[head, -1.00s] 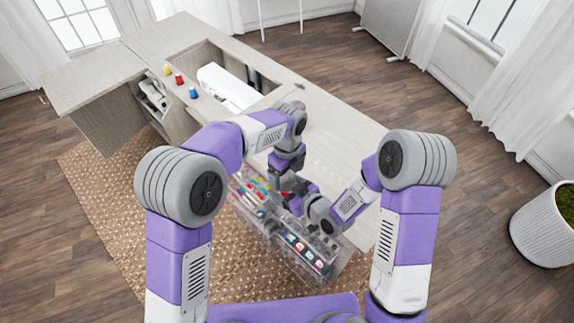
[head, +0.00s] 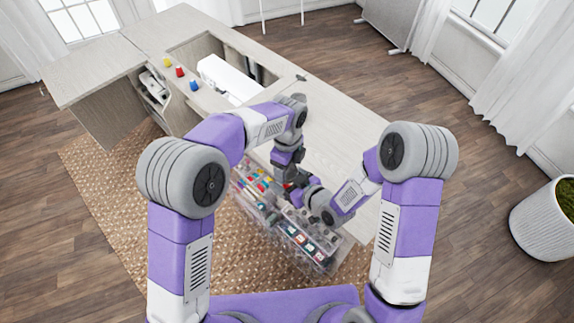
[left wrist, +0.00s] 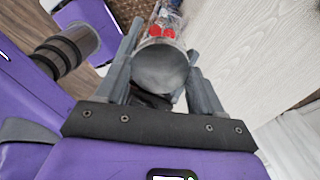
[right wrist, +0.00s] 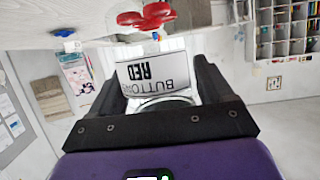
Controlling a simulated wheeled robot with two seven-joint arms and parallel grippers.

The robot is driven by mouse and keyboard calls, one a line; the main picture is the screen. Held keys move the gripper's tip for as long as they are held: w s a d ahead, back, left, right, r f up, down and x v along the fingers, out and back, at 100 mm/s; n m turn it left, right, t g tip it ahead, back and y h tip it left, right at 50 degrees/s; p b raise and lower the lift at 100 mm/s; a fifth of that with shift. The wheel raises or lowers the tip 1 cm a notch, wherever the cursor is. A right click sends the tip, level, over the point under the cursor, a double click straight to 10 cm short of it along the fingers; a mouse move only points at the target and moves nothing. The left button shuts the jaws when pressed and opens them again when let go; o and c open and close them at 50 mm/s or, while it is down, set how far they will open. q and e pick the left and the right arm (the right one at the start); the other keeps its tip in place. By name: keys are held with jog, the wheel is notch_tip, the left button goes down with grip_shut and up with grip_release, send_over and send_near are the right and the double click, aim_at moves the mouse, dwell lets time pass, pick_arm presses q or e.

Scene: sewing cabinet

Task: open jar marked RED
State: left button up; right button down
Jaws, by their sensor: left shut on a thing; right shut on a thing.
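The jar marked RED (right wrist: 157,72) is clear, with a white label reading "BUTTONS RED", upside down in the right wrist view. My right gripper (right wrist: 160,80) is shut on the jar, one finger on each side of the label. Red round pieces (right wrist: 145,17) show beyond the label. In the left wrist view my left gripper (left wrist: 162,56) is shut on a round grey lid (left wrist: 161,69). The clear jar and red pieces (left wrist: 158,32) show just past it. I cannot tell whether lid and jar touch. In the head view the arms largely hide the jar.
Clear organiser trays (head: 308,240) with jars and small coloured items stand below the grippers, by the cabinet's front edge. A white sewing machine (head: 228,80) and yellow, red (head: 180,72) and blue spools are farther back.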

pick_arm(q)
jog(key=n, duration=0.4)
jog(key=shift+w+d+r, duration=0.15)
jog(key=shift+w, duration=0.1)
jog(key=o, duration=1.2)
jog(key=shift+c, duration=0.2)
jog(key=shift+s, duration=0.1)
